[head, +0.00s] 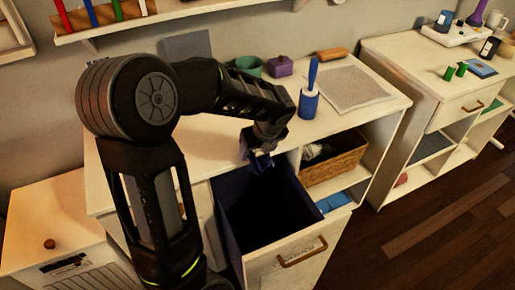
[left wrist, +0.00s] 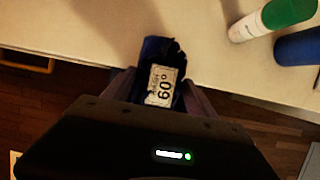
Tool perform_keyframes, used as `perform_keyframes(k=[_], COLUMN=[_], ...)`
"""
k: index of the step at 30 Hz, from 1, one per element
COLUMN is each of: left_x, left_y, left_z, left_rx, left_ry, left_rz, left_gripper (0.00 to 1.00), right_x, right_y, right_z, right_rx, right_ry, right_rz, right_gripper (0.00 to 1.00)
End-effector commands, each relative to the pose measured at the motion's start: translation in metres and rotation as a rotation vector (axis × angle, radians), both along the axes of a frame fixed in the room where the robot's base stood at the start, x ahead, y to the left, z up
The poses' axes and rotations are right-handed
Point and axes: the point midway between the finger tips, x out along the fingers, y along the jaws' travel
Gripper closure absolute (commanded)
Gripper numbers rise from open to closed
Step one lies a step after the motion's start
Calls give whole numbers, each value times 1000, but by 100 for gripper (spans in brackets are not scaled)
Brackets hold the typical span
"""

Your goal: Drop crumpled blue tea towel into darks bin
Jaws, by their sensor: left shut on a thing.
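My left gripper (head: 256,152) is shut on the crumpled blue tea towel (head: 261,164), a small dark blue bundle. In the left wrist view the towel (left wrist: 155,50) sticks out between the fingers, with a pale tag reading 60° on it. My left gripper also shows there (left wrist: 160,88). The darks bin appears to be the pulled-out drawer with a dark blue inside and a white front (head: 272,268). The towel is near the drawer's back edge, by the counter front; its exact height is unclear. My right gripper is out of view.
A wicker basket (head: 335,165) sits on the shelf right of the drawer. Wooden floor lies at right.

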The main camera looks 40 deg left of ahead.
Motion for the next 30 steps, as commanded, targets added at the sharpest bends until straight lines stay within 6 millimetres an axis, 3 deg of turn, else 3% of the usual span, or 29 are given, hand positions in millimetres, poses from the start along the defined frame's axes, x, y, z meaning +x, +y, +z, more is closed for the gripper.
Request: perform_keyframes(k=[8, 9, 17, 30], left_x=[0, 0, 0, -1], left_y=[0, 0, 0, -4], left_z=[0, 0, 0, 9], left_rx=[0, 0, 0, 0], left_ry=[0, 0, 0, -3], left_rz=[0, 0, 0, -1], left_gripper=[77, 32, 11, 9], right_x=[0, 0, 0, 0], right_y=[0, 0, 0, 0], right_z=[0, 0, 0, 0], right_rx=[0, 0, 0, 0], right_ry=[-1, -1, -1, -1], right_rz=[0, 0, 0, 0], right_gripper=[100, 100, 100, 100])
